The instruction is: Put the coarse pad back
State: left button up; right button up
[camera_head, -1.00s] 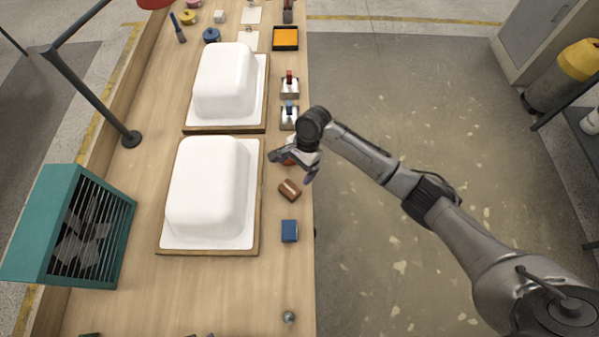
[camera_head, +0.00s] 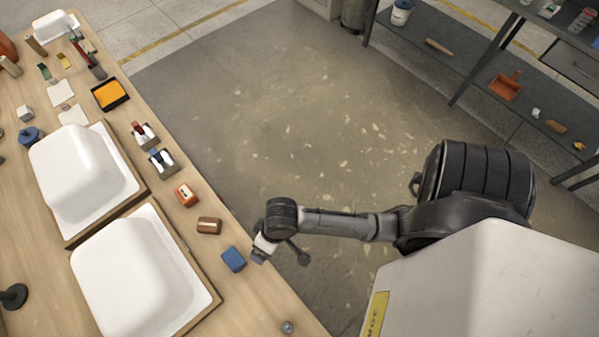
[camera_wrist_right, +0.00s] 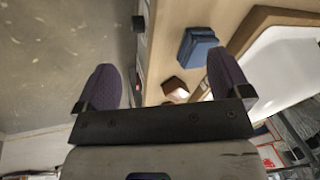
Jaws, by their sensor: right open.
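Three small blocks lie in a row along the right edge of the workbench: an orange one (camera_head: 186,194), a brown one (camera_head: 209,225) and a blue one (camera_head: 233,259). I cannot tell by look which is the coarse pad. My right gripper (camera_head: 262,250) is at the bench edge, just right of the blue block. In the right wrist view its two purple fingers (camera_wrist_right: 164,75) are apart with nothing held between them. The blue block (camera_wrist_right: 198,47) and the brown block (camera_wrist_right: 175,88) show beyond the fingers. My left gripper is not in view.
Two white tub shells (camera_head: 85,170) (camera_head: 140,275) lie on wooden boards left of the blocks. Two metal holders (camera_head: 145,134) (camera_head: 161,160) and an orange-filled black tray (camera_head: 110,94) stand farther back. A small grey knob (camera_head: 287,327) is near the front.

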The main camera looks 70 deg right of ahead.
jog(key=s+d+r+n+t+h, duration=0.1)
jog(key=s+d+r+n+h, duration=0.1)
jog(key=s+d, duration=0.4)
jog(key=s+r+n, duration=0.1)
jog(key=s, duration=0.2)
jog(key=shift+r+n+h, duration=0.3)
jog(key=shift+r+h, duration=0.1)
